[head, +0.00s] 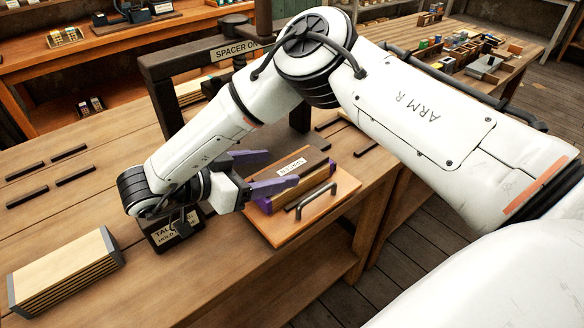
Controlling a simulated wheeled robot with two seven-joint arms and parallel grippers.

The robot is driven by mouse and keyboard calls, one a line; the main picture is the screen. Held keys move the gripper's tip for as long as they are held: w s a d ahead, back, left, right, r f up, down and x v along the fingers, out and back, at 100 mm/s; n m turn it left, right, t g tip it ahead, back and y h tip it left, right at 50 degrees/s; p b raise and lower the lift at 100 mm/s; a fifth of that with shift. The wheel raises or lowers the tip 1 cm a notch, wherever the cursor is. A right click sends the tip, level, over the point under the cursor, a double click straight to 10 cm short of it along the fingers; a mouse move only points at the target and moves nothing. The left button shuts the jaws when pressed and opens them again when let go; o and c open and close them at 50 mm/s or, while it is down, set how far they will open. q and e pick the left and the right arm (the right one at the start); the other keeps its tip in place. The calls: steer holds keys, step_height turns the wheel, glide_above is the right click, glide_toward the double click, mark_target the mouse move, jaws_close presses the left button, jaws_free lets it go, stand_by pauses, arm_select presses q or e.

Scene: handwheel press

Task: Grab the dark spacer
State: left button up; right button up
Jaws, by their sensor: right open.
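A dark brown block (303,158) with a white label lies on top of a lighter layered stack on an orange-brown board (335,205) with a metal handle. The label's writing is too small to read surely. This block looks like the dark spacer, but I cannot be certain. My right gripper (284,168) has purple fingers, spread apart and pointing right at the block's left end. One finger is on its far side, the other near its front. I cannot tell whether they touch it. My left gripper is not in view.
A dark press frame (163,101) with a "SPACER ON" sign (236,51) stands behind my right arm. A layered block with grey ends (62,276) lies at front left. Several dark strips (76,175) lie at left. A small signed stand (172,233) sits below my wrist.

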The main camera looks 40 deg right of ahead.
mark_target(299, 163)
steer(key=x, duration=0.5)
steer(key=shift+d+f, duration=0.1)
steer(key=shift+d, duration=0.05)
steer(key=c, duration=1.2)
